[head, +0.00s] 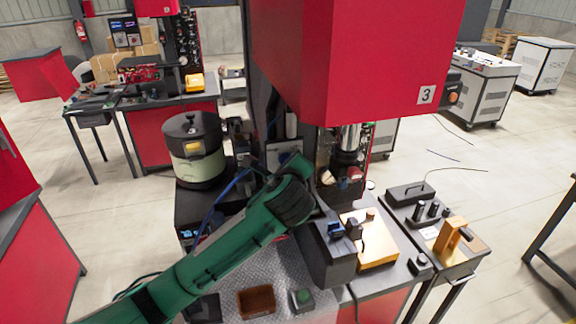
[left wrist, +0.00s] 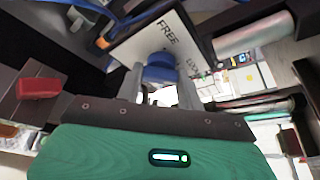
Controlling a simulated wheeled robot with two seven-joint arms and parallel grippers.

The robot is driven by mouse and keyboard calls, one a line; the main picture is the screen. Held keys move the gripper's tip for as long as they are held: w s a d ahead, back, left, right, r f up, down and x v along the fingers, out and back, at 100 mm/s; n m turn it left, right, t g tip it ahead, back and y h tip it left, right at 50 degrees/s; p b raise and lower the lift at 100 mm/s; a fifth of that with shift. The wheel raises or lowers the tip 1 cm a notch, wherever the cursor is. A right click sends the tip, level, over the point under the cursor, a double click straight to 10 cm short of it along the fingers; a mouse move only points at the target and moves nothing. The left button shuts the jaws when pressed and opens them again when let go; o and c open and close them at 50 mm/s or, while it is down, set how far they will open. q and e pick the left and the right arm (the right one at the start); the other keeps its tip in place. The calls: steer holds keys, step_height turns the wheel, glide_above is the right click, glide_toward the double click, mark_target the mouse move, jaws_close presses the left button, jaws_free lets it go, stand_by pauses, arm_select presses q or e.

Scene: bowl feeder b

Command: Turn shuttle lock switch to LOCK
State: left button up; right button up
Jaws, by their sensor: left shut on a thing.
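The shuttle lock switch has a round blue knob (left wrist: 160,68) on a pale label plate (left wrist: 148,42) in the left wrist view. The plate reads FREE above the knob and LOCK, partly hidden, to its right. My left gripper (left wrist: 160,90) is shut on the blue knob, one grey finger on each side. Which word the knob points at cannot be told. In the head view my green left arm reaches to the machine's front; the fingers and knob are hidden there behind the wrist. My right gripper is in neither view.
A red machine housing (head: 370,60) marked 3 hangs above the work area. The feeder bowl (head: 198,162) with a dark lid stands left of my wrist. A brown tray (head: 257,302) and a green button box (head: 302,299) are on the near bench. A yellow fixture (head: 375,240) lies to the right.

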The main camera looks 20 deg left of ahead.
arm_select(q)
steer(key=shift+f, duration=0.15)
steer(key=o, duration=1)
steer(key=b+v, duration=0.5)
steer(key=v, duration=0.8)
steer(key=shift+s+d, duration=0.15)
steer(key=shift+s, duration=0.2)
